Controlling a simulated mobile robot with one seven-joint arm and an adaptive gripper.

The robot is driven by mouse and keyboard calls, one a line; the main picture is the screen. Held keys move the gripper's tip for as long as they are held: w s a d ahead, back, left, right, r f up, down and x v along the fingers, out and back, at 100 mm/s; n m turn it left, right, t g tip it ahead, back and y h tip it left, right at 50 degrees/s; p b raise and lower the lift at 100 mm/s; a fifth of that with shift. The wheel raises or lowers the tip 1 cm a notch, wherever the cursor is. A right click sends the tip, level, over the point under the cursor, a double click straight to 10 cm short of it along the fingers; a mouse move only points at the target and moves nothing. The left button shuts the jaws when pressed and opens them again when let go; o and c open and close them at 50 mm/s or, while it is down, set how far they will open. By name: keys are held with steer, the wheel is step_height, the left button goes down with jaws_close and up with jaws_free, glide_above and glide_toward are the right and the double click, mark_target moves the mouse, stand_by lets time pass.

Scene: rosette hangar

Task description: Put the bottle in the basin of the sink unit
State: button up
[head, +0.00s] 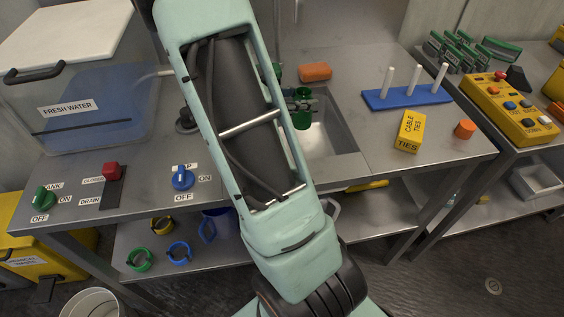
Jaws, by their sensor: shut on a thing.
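The sink unit's basin (342,135) is a steel recess in the counter, partly hidden behind my arm. A dark green object (302,107) shows at the basin's left part, just beside my arm. It may be the bottle, but I cannot tell, nor whether it rests in the basin or is above it. A bit of green also shows higher up, at my arm's edge. My gripper is not visible; my teal arm link crosses the middle of the view and runs out at the top.
An orange block (315,72) lies behind the basin. Right of it are a blue peg board (406,97), a yellow cable-ties box (410,131) and an orange cylinder (464,129). A fresh water tank (95,115) and control knobs (182,178) are at left.

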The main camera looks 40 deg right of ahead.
step_height(320, 180, down, 11)
steer(key=shift+f+b, duration=0.1)
steer(key=shift+b, duration=0.9)
steer(key=shift+f, duration=0.2)
steer(key=o, duration=1)
steer(key=shift+r, duration=0.1)
steer(key=shift+r, duration=0.2)
glide_toward(299, 129)
steer(key=d+f, duration=0.1)
steer(key=w+d+f, duration=0.1)
steer(key=d, duration=0.1)
steer(key=shift+w+d+f+p, duration=0.15)
steer(key=shift+d+f+p, duration=0.2)
steer(key=shift+f, duration=0.05)
